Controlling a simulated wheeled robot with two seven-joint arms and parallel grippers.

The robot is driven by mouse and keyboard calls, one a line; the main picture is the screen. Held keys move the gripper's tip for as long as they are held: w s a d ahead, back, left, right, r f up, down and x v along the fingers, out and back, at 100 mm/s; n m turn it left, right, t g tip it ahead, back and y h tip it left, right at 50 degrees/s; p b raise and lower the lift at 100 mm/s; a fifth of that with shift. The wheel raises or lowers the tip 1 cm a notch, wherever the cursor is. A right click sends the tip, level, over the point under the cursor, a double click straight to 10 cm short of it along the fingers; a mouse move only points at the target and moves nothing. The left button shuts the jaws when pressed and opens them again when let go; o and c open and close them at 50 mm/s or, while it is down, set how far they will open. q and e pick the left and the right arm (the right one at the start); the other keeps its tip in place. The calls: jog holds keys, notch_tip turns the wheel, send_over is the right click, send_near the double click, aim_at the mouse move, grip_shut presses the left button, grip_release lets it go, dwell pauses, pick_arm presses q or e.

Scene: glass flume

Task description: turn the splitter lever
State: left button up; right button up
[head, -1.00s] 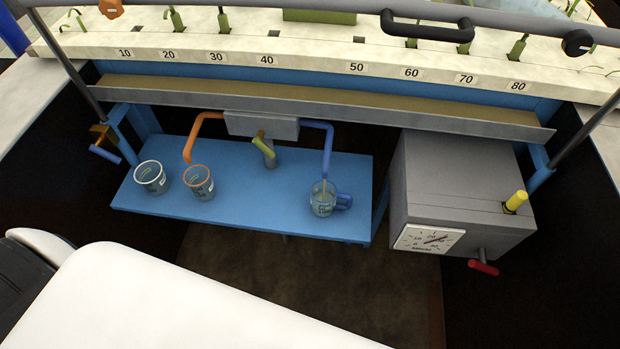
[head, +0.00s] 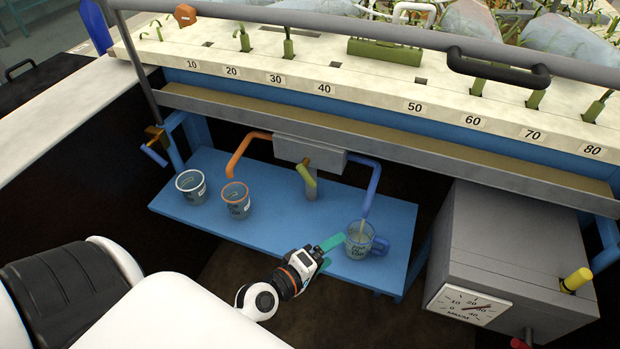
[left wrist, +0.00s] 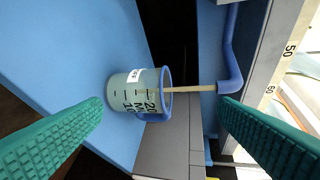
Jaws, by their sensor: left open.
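The splitter lever (head: 305,176) is a short yellow-green handle on a grey post, in front of the grey splitter box (head: 310,155). An orange spout (head: 238,154) leaves the box to the left and a blue spout (head: 373,183) to the right. A brownish stream falls from the blue spout into a clear jug with a blue handle (head: 360,242). My left gripper (head: 334,249) has green fingers, open and empty, close to the left of the jug and below the lever in the picture. The jug shows between the fingers in the left wrist view (left wrist: 138,92). My right gripper is out of view.
An orange-rimmed cup (head: 236,200) and a white-rimmed cup (head: 190,187) stand on the left of the blue shelf (head: 275,232). A grey box with a dial (head: 468,305) stands to the right. A grey rail (head: 400,148) runs above the shelf.

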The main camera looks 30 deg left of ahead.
aim_at(306, 178)
pick_arm(q)
jog(key=a+r+n+t+y, duration=0.3)
jog(key=a+r+n+y, duration=0.4)
jog(key=a+n, duration=0.5)
jog(key=shift+n+y, duration=0.4)
jog(key=shift+n, duration=0.4)
jog(key=x, duration=0.4)
jog(key=d+p+x, duration=0.1)
jog(key=x, duration=0.3)
jog(key=p+x, duration=0.1)
jog(key=x, duration=0.3)
jog(key=shift+w+d+f, duration=0.2)
jog(key=shift+d+f, duration=0.05)
jog(key=shift+f, duration=0.05)
jog(key=c, duration=1)
